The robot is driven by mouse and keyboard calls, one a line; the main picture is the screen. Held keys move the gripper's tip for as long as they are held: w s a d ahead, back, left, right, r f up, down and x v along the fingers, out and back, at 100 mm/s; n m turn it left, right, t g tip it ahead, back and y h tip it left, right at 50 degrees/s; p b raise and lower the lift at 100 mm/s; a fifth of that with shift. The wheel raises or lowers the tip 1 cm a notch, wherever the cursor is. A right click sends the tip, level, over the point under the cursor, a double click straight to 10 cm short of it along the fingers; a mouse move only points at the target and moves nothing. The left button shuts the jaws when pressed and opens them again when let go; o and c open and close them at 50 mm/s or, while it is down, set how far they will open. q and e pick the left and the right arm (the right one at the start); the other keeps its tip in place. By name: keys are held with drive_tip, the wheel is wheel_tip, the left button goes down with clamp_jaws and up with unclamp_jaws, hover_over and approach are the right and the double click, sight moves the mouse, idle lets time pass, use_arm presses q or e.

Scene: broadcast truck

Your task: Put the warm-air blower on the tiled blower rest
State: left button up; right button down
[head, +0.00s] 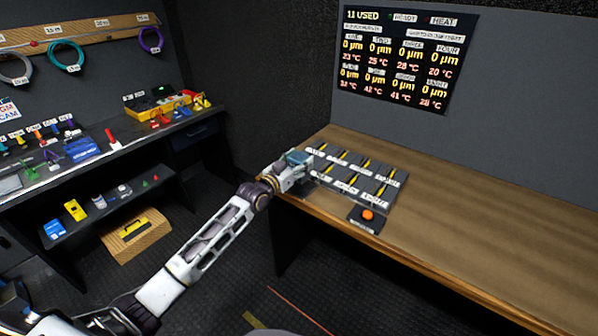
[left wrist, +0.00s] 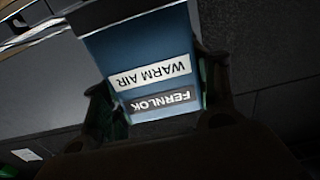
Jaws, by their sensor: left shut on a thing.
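My left gripper (head: 294,170) is at the near left end of the wooden bench. It is shut on the warm-air blower (head: 299,157), a small blue body. In the left wrist view the blower (left wrist: 150,60) fills the middle between the two fingers, with upside-down labels reading "WARM AIR" and "FERNLOK". In the head view the gripper hides most of the blower, and I cannot tell whether its underside touches anything. I cannot clearly make out the tiled blower rest. My right gripper is out of view.
On the wooden bench (head: 480,225), dark labelled plates (head: 352,174) with yellow marks lie right of the gripper. An orange button (head: 367,214) sits in front of them. A readout board (head: 405,60) hangs behind. The bench's right part is clear. A cluttered dark shelf (head: 110,150) stands left.

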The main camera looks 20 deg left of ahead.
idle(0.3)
use_arm(q)
drive_tip(key=shift+f, duration=1.85)
drive_tip(key=shift+f, duration=0.1)
drive_tip(key=o, duration=1.3)
